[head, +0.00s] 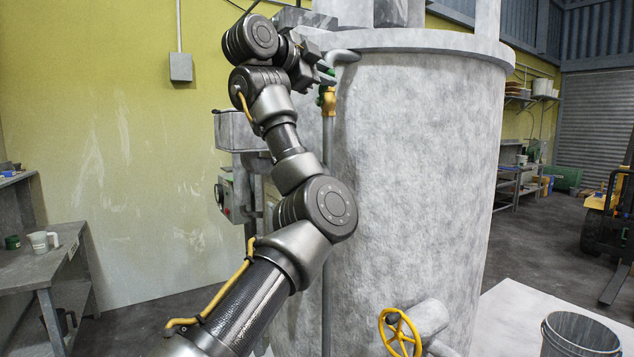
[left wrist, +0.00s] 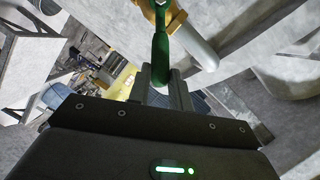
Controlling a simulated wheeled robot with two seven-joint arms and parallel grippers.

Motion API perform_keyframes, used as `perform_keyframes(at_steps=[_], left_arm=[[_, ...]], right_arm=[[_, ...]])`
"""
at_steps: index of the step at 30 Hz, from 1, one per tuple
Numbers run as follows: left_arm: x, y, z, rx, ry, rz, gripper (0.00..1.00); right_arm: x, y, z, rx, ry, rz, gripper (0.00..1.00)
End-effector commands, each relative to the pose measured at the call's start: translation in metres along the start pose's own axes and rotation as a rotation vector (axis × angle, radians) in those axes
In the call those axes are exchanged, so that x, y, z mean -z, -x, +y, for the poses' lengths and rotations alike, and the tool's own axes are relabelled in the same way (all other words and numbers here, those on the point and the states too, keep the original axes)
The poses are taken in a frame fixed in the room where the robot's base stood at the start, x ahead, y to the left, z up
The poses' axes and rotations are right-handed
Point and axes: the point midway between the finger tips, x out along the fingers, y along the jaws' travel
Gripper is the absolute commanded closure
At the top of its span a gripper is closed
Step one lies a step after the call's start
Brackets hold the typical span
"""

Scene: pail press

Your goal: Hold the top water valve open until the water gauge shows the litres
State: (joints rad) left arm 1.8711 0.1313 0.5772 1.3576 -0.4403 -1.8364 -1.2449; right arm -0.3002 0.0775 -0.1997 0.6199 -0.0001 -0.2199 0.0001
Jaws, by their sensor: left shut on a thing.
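The top water valve is a brass body (head: 328,100) with a green lever on a thin upright pipe at the left side of the big grey tank. In the left wrist view the green lever (left wrist: 161,45) runs from the brass body (left wrist: 160,12) down to my fingers. My left gripper (head: 322,74) is at the valve, and in the left wrist view its jaws (left wrist: 163,78) are shut on the lever's end. My arm and gripper partly cover the valve in the head view. I cannot make out a water gauge reading. My right gripper is not in view.
The grey tank (head: 420,180) fills the middle. A yellow handwheel (head: 400,330) is low on its front, and a metal pail (head: 580,335) stands at the lower right. A control box (head: 235,195) is behind my arm. A bench (head: 45,265) with a mug stands left.

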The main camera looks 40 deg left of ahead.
Motion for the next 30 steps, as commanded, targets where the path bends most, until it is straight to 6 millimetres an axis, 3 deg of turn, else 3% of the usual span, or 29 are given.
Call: perform_keyframes(at_steps=[15, 30], left_arm=[[-0.008, -0.002, -0.025, 0.002, 0.0, 0.0, 0.9], [-0.01, -0.002, -0.024, 0.0, 0.001, -0.002, 0.9]], right_arm=[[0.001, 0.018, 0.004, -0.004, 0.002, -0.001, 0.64], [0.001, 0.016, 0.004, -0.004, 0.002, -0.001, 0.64]])
